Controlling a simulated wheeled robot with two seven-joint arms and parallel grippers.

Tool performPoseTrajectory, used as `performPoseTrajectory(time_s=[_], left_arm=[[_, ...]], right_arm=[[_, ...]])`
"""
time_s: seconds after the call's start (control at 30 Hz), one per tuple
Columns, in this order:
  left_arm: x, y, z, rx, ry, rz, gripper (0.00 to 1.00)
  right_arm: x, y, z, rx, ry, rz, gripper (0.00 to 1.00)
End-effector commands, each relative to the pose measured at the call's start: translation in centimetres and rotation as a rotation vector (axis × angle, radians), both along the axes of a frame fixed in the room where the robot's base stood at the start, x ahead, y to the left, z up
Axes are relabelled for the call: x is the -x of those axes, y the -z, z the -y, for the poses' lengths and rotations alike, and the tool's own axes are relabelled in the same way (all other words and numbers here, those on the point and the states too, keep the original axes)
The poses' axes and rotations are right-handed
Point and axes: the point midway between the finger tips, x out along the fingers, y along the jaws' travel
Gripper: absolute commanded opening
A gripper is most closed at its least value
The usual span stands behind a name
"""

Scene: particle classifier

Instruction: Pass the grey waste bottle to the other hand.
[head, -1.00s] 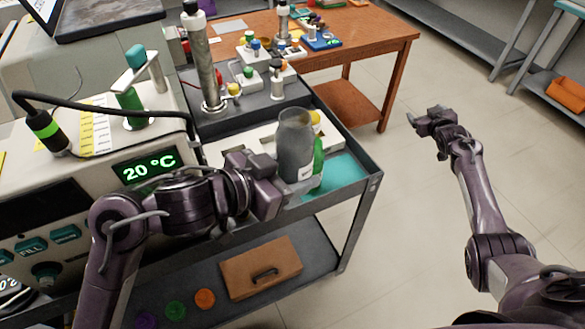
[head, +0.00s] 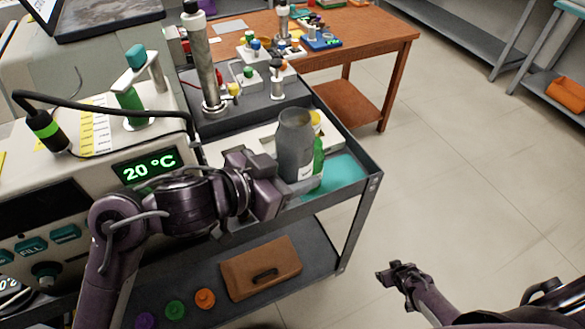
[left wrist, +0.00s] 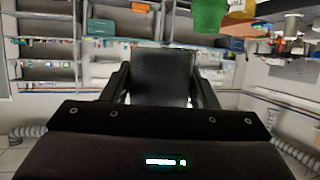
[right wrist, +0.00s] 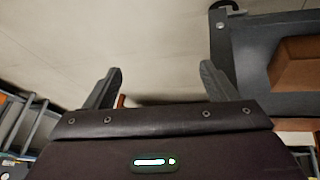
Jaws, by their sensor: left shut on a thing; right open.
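The grey waste bottle (head: 295,143) is upright over the cart's top tray, with a white label low on its side. My left gripper (head: 290,185) is shut on it from the near side. In the left wrist view the dark bottle (left wrist: 162,75) fills the space between the fingers of my left gripper (left wrist: 162,88). My right gripper (head: 400,270) is low over the floor, to the right of the cart and apart from the bottle. In the right wrist view the fingers of my right gripper (right wrist: 160,85) are spread and empty.
A green bottle (head: 318,155) with a yellow cap stands right behind the grey bottle. The cart (head: 372,180) has a raised rim, and its lower shelf holds a brown case (head: 260,268). A machine showing 20 °C (head: 150,166) is at left. Floor right of the cart is clear.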

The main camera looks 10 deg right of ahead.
Motion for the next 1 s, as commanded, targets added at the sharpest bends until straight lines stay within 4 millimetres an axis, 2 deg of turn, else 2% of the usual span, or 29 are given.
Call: performPoseTrajectory(time_s=[0.03, 0.2, 0.4, 0.53, 0.6, 0.73, 1.0], left_arm=[[0.0, -0.1, 0.0, 0.001, 0.0, 0.0, 0.27], [0.0, -0.1, 0.0, 0.001, 0.0, 0.0, 0.27], [0.0, -0.1, 0.0, 0.001, 0.0, 0.0, 0.27], [0.0, -0.1, 0.0, 0.001, 0.0, 0.0, 0.27], [0.0, -0.1, 0.0, 0.001, 0.0, 0.0, 0.27], [0.0, -0.1, 0.0, 0.001, 0.0, 0.0, 0.27], [0.0, -0.1, 0.0, 0.001, 0.0, 0.0, 0.27]], right_arm=[[2.3, 1.4, -1.9, -0.014, -0.018, -0.038, 0.79], [9.1, 4.8, -7.3, -0.048, -0.081, -0.147, 0.79], [17.1, 7.4, -13.5, -0.092, -0.153, -0.263, 0.79], [21.3, 8.2, -16.5, -0.115, -0.19, -0.32, 0.79], [22.9, 8.4, -17.7, -0.123, -0.204, -0.341, 0.79], [24.7, 8.6, -19.0, -0.134, -0.221, -0.364, 0.79], [25.3, 8.7, -19.5, -0.137, -0.228, -0.372, 0.79]])
